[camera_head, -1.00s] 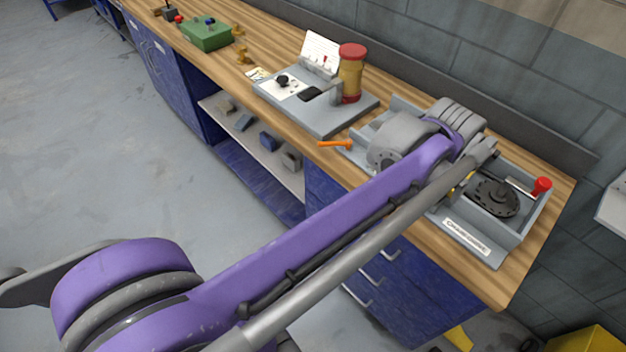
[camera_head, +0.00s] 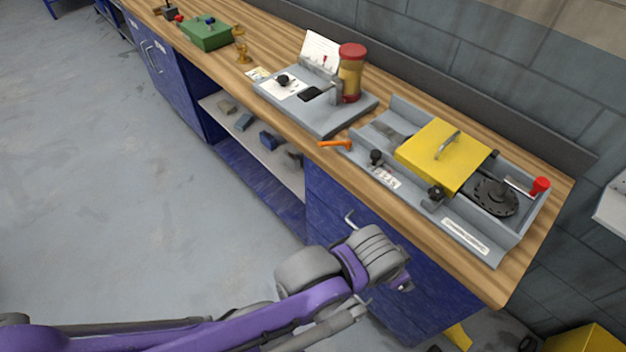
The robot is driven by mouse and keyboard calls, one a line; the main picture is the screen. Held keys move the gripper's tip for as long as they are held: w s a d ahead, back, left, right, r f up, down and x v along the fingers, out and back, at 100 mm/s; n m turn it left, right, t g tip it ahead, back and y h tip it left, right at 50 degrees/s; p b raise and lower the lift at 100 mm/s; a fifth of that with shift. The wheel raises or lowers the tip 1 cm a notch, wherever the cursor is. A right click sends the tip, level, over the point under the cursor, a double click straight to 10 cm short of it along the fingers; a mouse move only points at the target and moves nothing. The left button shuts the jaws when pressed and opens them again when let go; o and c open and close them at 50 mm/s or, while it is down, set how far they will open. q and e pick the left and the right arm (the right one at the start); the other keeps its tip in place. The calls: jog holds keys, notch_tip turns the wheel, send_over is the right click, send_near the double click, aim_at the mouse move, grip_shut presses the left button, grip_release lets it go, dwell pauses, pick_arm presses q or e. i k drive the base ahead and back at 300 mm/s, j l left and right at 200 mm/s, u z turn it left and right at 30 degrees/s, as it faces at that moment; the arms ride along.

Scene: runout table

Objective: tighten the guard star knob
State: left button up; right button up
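The yellow guard (camera_head: 447,153), a box-like cover with a metal handle on top, sits on the grey machine tray (camera_head: 478,246) at the right of the bench. A dark lobed knob (camera_head: 435,193) is at the guard's front lower edge. A second dark knob (camera_head: 376,157) is on the tray's front left, by a white label. Which of them is the guard star knob, and how tight either is, I cannot tell. My purple and grey arm comes in from the lower left and ends in front of the drawers, apart from the tray. No gripper fingers show.
A dark round disc (camera_head: 494,197) and a red-topped lever (camera_head: 541,185) are at the tray's right. An orange tool (camera_head: 335,144) lies left of the tray. A grey plate fixture (camera_head: 318,112) with a red-capped cylinder (camera_head: 351,72) stands farther left. The wall is close behind.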

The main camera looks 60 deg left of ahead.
aim_at(436, 193)
jog(key=j, duration=0.75)
jog(key=k+j, duration=0.15)
jog(key=j, duration=0.6)
jog(key=k+j+u, duration=0.1)
jog(key=u, duration=0.3)
